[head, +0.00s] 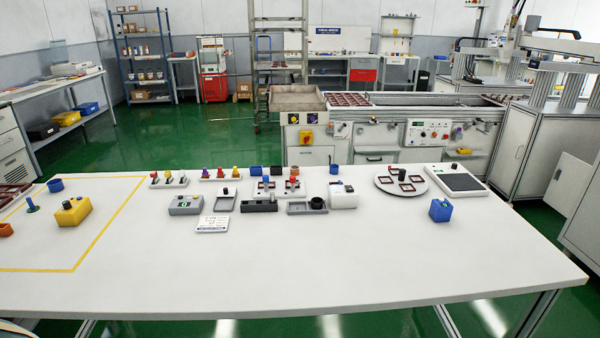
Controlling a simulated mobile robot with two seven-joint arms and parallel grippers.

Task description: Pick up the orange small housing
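A small orange block-like part (6,230) lies at the left edge of the white table, inside the yellow taped outline, and the picture's edge cuts it off. It looks like the orange small housing, but its full shape is not visible. Another small orange piece (294,171) sits among coloured parts on a fixture at the table's back middle. Neither of my grippers shows in the head view.
Grey fixtures (186,205), a round plate (401,181) and a blue box (440,210) stand farther right. The table's front (300,265) is clear.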

